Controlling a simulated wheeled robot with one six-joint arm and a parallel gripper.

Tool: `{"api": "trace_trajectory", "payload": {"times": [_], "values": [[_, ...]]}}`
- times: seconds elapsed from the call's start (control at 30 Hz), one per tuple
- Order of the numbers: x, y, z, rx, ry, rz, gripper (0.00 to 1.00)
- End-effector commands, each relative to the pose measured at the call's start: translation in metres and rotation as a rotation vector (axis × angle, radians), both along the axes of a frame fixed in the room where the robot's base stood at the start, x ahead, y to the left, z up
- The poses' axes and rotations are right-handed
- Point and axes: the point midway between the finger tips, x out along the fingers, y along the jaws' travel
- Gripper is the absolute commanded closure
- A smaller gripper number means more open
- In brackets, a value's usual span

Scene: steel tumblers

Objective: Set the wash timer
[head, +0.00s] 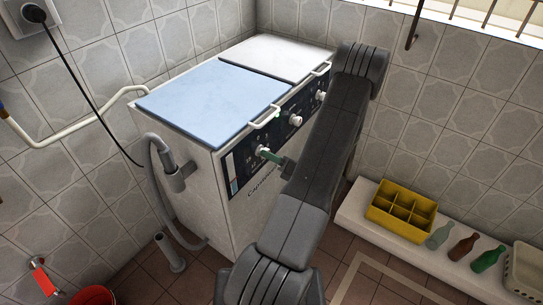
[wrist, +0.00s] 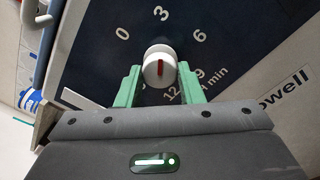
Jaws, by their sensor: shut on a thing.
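The white timer knob (wrist: 160,60) has a red line and sits on a dark dial marked 0, 3, 6, 9, 12 and min. The red line stands upright in the wrist view, roughly in line with the 3; which end is the pointer is unclear. My gripper (wrist: 160,72) is shut on this knob, a green finger at each side. In the head view my gripper (head: 275,158) reaches the nearest knob (head: 263,150) on the front panel of the washing machine (head: 180,160). The lower dial marks are partly hidden by the knob and fingers.
Two more white knobs (head: 295,119) (head: 320,97) sit farther along the panel. The machine has a blue lid (head: 210,95) and a white lid (head: 275,57), both closed. A yellow crate (head: 400,210) and several bottles (head: 462,247) stand on a ledge at right. A grey hose hangs at left.

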Motion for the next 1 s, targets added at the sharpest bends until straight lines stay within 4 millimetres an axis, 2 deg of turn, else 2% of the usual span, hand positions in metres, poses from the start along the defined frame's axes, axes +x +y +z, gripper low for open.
{"api": "trace_trajectory", "payload": {"times": [0.2, 0.23, 0.3, 0.33, 0.6, 0.73, 1.0], "values": [[0.000, 0.000, -0.001, -0.001, 0.001, 0.000, 0.89], [0.000, 0.000, -0.001, -0.001, 0.001, 0.000, 0.60], [0.000, 0.000, -0.001, -0.001, 0.001, 0.000, 0.46], [0.000, 0.000, -0.001, -0.001, 0.001, 0.000, 0.44], [0.000, -0.001, 0.000, -0.001, -0.001, 0.000, 0.44], [-0.004, -0.007, 0.000, -0.001, 0.000, -0.001, 0.44], [-0.032, -0.047, -0.002, -0.001, -0.001, -0.006, 0.44]]}}
